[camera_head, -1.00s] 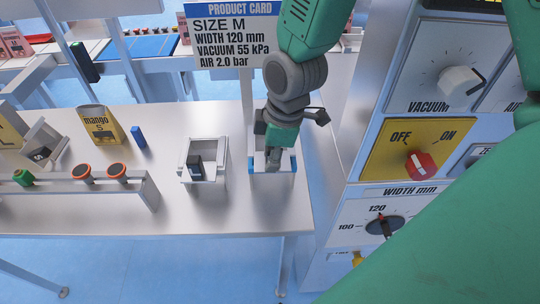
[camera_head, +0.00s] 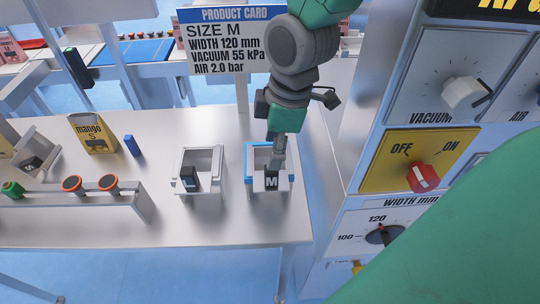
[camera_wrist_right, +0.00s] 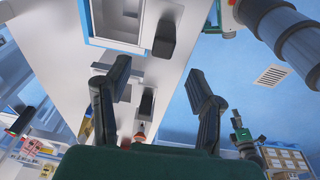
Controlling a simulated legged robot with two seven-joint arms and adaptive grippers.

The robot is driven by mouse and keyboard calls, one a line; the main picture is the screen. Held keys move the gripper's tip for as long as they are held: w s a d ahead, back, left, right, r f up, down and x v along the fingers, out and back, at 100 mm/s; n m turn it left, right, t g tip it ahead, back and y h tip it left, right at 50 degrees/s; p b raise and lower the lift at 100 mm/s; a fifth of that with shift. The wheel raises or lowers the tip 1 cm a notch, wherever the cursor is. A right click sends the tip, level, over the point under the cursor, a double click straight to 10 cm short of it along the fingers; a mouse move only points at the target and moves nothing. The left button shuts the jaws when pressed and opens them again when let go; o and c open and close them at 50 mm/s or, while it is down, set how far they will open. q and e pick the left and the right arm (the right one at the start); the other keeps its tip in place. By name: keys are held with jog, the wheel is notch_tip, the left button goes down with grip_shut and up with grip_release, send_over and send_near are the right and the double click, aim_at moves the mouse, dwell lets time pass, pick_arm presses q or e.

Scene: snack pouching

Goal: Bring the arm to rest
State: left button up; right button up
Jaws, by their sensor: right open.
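My right gripper (camera_head: 277,160) hangs in the head view over the blue-edged bin (camera_head: 249,168) at the table's right end. Its fingers are apart in the right wrist view (camera_wrist_right: 160,82), with nothing held between them. A dark block marked M (camera_head: 271,182) stands at the front of that bin, just below the fingers in the head view. Whether a fingertip still touches it I cannot tell. I do not make out my left gripper in the head view.
A grey bin (camera_head: 208,160) with a block marked L (camera_head: 190,178) stands to the left. The product card (camera_head: 226,40) is behind my right arm. The control panel (camera_head: 405,160) with its knobs is close on the right. A mango pouch (camera_head: 93,135) stands farther left.

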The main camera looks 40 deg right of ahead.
jog(key=shift+s+a+r, duration=0.25)
jog(key=shift+r, duration=0.25)
jog(key=shift+s+a+r, duration=0.25)
jog(key=shift+r, duration=0.25)
jog(key=shift+w+d+f, duration=0.1)
jog(key=shift+w+d, duration=0.1)
jog(key=shift+d, duration=0.15)
pick_arm(q)
jog(key=shift+a, duration=0.2)
